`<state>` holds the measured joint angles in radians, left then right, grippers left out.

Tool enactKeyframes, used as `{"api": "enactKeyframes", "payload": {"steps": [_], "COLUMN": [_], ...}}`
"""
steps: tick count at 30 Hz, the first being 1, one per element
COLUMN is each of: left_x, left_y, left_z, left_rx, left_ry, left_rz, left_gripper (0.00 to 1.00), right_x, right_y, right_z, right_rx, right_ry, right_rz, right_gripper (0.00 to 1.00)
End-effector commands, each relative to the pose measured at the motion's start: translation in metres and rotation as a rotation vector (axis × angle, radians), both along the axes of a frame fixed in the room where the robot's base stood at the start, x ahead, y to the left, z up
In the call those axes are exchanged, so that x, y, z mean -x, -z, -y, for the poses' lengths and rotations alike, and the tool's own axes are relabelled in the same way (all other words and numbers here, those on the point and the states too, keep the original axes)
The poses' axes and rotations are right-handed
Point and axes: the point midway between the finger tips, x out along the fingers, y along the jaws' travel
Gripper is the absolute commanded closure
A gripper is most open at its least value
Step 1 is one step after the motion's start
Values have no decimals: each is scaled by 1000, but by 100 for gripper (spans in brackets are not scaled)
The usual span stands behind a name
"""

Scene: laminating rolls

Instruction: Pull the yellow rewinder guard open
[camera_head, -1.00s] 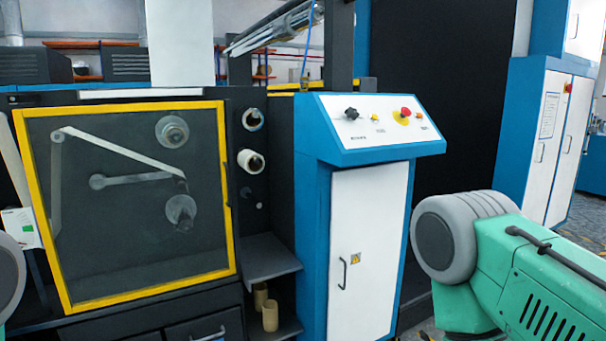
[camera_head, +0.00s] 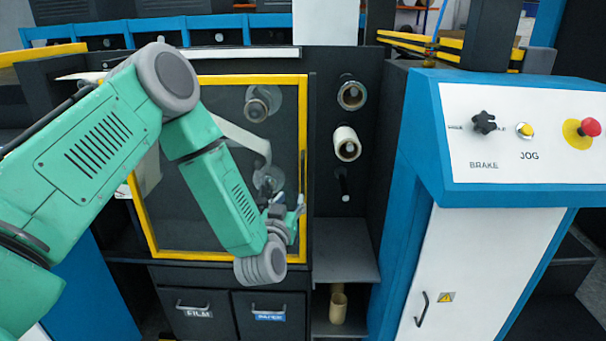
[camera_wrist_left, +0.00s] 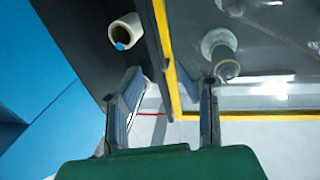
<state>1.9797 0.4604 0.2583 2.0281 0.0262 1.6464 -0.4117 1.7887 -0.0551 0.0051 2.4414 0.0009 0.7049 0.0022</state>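The yellow-framed rewinder guard (camera_head: 227,79) has a clear panel and sits shut, as far as I can tell, on the dark machine front. My left gripper (camera_head: 290,204) is at the guard's right edge, below mid-height. In the left wrist view my left gripper (camera_wrist_left: 171,80) has its two fingers spread apart. The guard's yellow edge (camera_wrist_left: 163,32) runs between them, and I see no finger clearly pressing on it. My left forearm covers the guard's left and middle parts in the head view. My right gripper is not in view.
Right of the guard, a white roll core (camera_head: 346,145) sticks out; it also shows in the left wrist view (camera_wrist_left: 124,36). A blue and white control cabinet (camera_head: 440,245) stands further right. Drawers (camera_head: 196,309) lie below the guard. A shelf (camera_head: 345,263) is beside them.

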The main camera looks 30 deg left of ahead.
Motion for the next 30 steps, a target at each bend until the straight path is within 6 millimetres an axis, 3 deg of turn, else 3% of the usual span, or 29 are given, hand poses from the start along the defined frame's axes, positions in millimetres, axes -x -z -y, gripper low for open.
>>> {"api": "enactKeyframes", "payload": {"steps": [9,15,21,30], "left_x": [-64,-96,-112,-114], "left_y": [0,0,1,0], "left_z": [-21,-33,-39,-39], "left_rx": [-3,-1,0,0], "left_ry": [0,2,3,3], "left_rz": [0,0,-3,-3], "left_gripper": [69,69,69,69], "right_x": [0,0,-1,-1], "right_y": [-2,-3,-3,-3], "right_z": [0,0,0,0], "right_rx": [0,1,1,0], "right_ry": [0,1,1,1], "right_rz": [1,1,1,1], "right_gripper": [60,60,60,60]}}
